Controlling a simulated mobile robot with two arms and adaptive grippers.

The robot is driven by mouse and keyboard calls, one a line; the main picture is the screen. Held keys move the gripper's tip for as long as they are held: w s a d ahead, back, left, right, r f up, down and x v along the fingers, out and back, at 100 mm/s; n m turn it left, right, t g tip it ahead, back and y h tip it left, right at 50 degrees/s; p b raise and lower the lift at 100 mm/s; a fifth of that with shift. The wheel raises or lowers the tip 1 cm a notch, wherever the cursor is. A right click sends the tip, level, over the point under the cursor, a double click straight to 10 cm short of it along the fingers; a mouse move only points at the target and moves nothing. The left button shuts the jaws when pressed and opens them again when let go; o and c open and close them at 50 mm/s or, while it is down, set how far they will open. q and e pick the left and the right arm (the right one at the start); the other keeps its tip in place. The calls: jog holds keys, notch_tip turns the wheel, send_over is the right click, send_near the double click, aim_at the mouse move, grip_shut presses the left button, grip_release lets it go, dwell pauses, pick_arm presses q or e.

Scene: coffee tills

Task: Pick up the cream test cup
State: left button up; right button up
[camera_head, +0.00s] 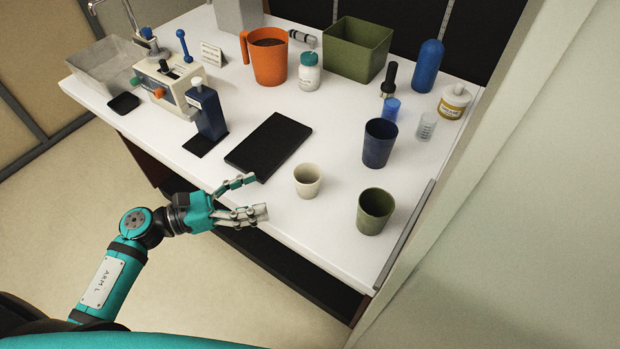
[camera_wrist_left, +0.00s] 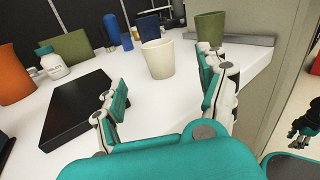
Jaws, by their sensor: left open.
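The cream test cup (camera_head: 308,180) stands upright on the white table near its front edge. In the left wrist view the cup (camera_wrist_left: 158,58) is ahead of the fingers, between their lines. My left gripper (camera_head: 256,196) is open and empty, just to the left of the cup and apart from it. Its two fingers also show spread in the left wrist view (camera_wrist_left: 163,95). My right gripper is not clearly visible in the head view.
A green cup (camera_head: 374,212) stands right of the cream cup, and a dark blue cup (camera_head: 379,145) behind it. A black flat pad (camera_head: 268,146) lies to the left. A wall (camera_head: 500,200) borders the table's right side.

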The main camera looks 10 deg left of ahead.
pick_arm(q)
jog(key=p, duration=0.2)
send_near(319, 173)
jog(key=x, duration=0.2)
jog(key=shift+w+d, duration=0.1)
jog(key=shift+d, duration=0.3)
jog(key=shift+w+d, duration=0.35)
jog(key=shift+d, duration=0.1)
jog(key=p+x, duration=0.1)
jog(key=x, duration=0.2)
jog(key=shift+w+d+r+p, duration=0.1)
jog(key=shift+w+d+p, duration=0.15)
jog(key=shift+p, duration=0.05)
jog(key=shift+w+d, duration=0.2)
jog(key=shift+d, duration=0.15)
pick_arm(e)
jog(key=r, duration=0.1)
jog(key=s+r, duration=0.1)
jog(key=a+r, duration=0.1)
jog(key=r, duration=0.1)
jog(key=shift+s, duration=0.3)
pick_arm(q)
jog(key=c, duration=1.1)
jog(key=shift+c, duration=0.7)
pick_arm(e)
jog(key=shift+a, duration=0.25)
